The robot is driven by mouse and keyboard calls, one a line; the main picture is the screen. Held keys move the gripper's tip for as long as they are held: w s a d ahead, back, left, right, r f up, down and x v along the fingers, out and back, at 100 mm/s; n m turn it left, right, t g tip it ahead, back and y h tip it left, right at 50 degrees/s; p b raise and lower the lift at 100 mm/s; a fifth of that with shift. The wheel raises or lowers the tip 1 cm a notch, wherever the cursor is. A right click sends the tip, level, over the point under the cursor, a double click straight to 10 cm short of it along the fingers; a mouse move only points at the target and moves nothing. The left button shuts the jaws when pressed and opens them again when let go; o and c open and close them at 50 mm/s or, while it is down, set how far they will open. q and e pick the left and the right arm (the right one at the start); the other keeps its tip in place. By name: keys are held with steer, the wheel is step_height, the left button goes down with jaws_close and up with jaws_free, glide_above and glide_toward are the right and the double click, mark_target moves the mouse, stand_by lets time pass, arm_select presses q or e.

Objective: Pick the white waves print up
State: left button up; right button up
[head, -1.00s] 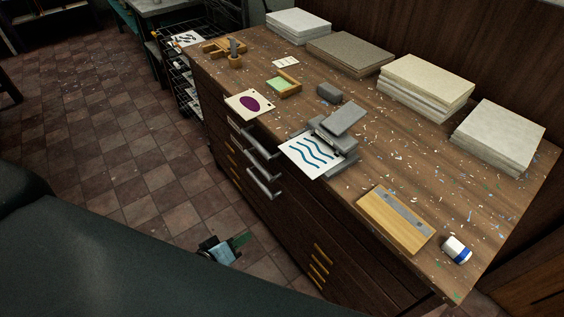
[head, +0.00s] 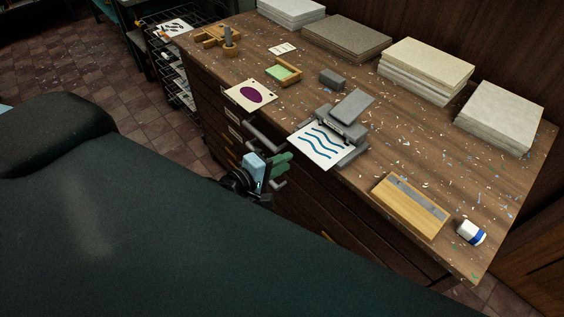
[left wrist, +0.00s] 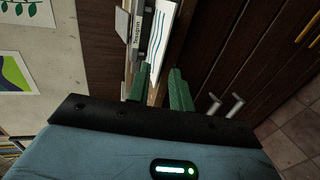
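The white waves print (head: 318,143), a white sheet with blue wavy lines, lies on a grey hinged device (head: 344,122) at the worktop's front edge. Its near corner sticks out past the edge. My left gripper (head: 282,163) is in front of the cabinet, just left of and below that corner. In the left wrist view its two green fingers (left wrist: 160,88) are parted, with the print (left wrist: 160,38) beyond them. I see no contact with the print. My right gripper is not in view.
A purple-oval print (head: 250,95) overhangs the edge to the left. Drawer handles (head: 264,136) stick out near my gripper. A wooden board (head: 410,206) and a white-and-blue item (head: 471,232) lie to the right. Paper stacks (head: 427,71) line the back.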

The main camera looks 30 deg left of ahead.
mark_target(308, 152)
arm_select(q)
steer(key=x, duration=0.7)
steer(key=shift+w+d, duration=0.1)
steer(key=shift+w, duration=0.2)
steer(key=shift+w+f, duration=0.1)
steer(key=shift+f, duration=0.05)
steer(key=shift+c, duration=0.8)
jaws_close()
